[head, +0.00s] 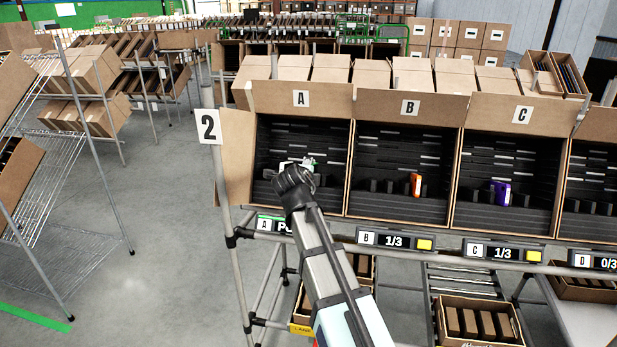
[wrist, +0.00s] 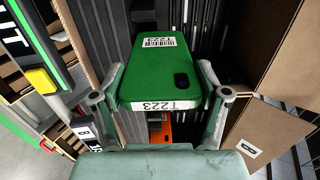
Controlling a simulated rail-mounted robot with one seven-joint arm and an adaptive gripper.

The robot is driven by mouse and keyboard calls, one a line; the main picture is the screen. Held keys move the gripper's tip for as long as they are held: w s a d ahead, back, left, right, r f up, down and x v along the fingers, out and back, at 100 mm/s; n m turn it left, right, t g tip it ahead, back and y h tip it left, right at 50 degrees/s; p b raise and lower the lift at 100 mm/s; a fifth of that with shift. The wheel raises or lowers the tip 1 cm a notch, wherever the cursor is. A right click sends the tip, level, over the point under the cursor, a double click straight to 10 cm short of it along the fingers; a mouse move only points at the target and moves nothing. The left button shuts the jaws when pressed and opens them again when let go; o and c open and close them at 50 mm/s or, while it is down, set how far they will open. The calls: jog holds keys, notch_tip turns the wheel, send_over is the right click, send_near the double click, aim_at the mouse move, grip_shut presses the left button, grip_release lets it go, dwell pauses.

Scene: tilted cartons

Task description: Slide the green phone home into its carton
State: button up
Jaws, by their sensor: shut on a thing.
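The green phone (wrist: 158,72) fills the middle of the wrist view, with a barcode label and "T223" on its end. My gripper (wrist: 161,94) is shut on it, one finger at each side edge. In the head view my gripper (head: 297,170) is at the opening of carton A (head: 328,99), in front of its black slotted insert (head: 335,140). Only a small bit of the phone shows there, mostly hidden by my gripper. I cannot tell whether the phone touches a slot.
Carton B (head: 378,101) holds an orange phone (head: 416,185). Carton C (head: 487,108) holds a purple phone (head: 501,193). Displays (head: 395,241) run along the front rail below. Carton A's left side flap (head: 236,155) stands close to my gripper's left.

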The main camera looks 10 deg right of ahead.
jog(key=shift+b+x, duration=0.85)
jog(key=shift+x, duration=0.35)
jog(key=shift+w, duration=0.15)
jog(key=shift+b+x, duration=1)
jog(key=shift+x, duration=0.25)
jog(key=shift+w+f, duration=0.1)
jog(key=shift+w, duration=0.05)
jog(key=shift+b+x, duration=1.5)
jog(key=shift+x, duration=0.4)
jog(key=shift+f, duration=0.2)
